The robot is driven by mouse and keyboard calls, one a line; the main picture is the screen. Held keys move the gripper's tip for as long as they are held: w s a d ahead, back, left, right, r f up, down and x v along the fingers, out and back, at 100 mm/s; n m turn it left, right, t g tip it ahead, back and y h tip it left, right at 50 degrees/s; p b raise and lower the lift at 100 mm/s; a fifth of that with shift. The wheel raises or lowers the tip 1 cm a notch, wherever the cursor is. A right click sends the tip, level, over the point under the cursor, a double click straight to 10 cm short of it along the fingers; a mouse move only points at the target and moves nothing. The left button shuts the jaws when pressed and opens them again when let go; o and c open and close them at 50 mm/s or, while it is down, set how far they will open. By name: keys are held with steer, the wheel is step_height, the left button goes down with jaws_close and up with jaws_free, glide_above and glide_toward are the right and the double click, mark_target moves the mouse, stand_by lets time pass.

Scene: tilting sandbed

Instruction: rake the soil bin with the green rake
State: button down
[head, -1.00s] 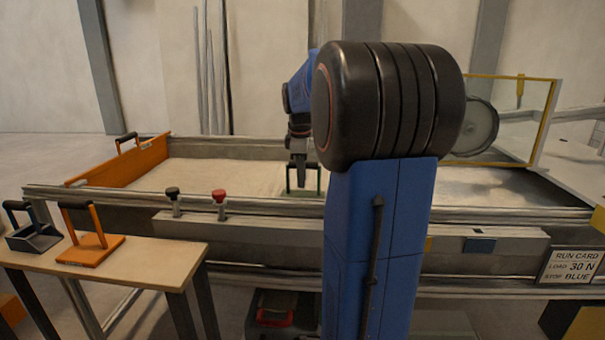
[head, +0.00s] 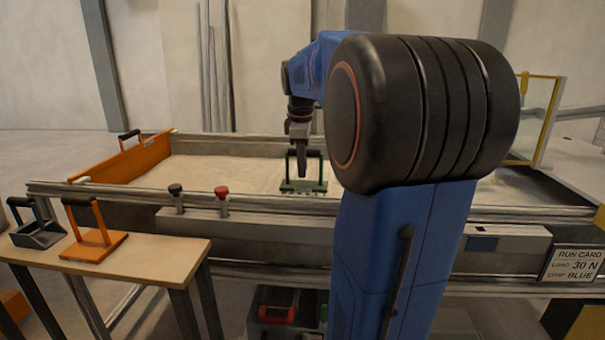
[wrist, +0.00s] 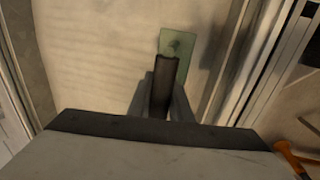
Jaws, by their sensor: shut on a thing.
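The green rake (head: 318,186) is in the sandbed, near its front rail in the head view. Its black handle stands up between my fingers. My gripper (head: 301,172) points down and is shut on that handle. In the wrist view the rake's green plate (wrist: 198,48) shows beyond the dark handle and my gripper (wrist: 163,98). The pale soil (head: 215,173) fills the bin to the left of the rake. Whether the teeth touch the soil I cannot tell. My arm hides much of the bin's right part.
An orange end board (head: 130,162) closes the bin's left end. A black knob (head: 176,192) and a red knob (head: 221,193) stand on the front rail. A side table (head: 150,252) holds an orange tool (head: 95,243) and a grey scoop-like tool (head: 38,234). A run card (head: 575,264) hangs at right.

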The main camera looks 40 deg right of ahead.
steer(key=shift+r, duration=3.35)
